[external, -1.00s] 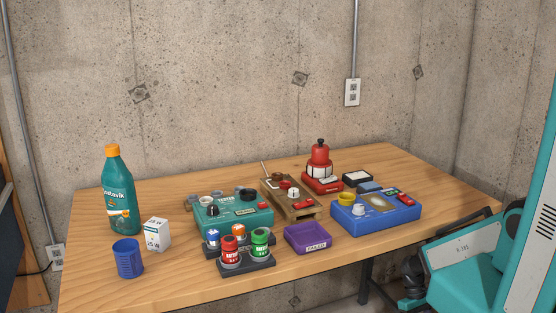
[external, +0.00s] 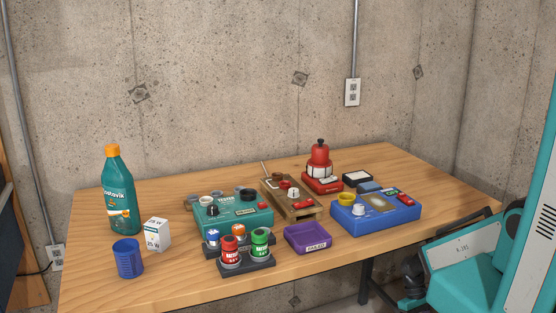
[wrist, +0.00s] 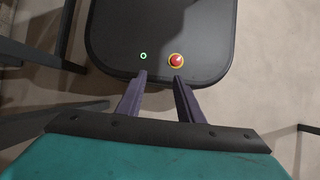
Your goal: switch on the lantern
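The lantern (external: 319,166) is red with a pale band around its middle and a dark knob on top. It stands upright near the back of the wooden table, on a red base with a light-coloured piece at its front. I cannot tell whether it is lit. My gripper (wrist: 159,78) shows in the wrist view, its two dark fingers apart with nothing between them. It points down over a dark rounded panel with a green ring light and a red button, away from the tabletop things. In the external view, my teal arm is at the right edge and the fingers cannot be made out.
A blue box (external: 375,212), a purple tray (external: 308,238), a wooden stand (external: 304,211) and a teal box (external: 233,218) crowd the table's middle. Several coloured cans stand in front. A bottle (external: 119,190), a blue cup (external: 128,258) and a bulb carton (external: 157,234) stand left.

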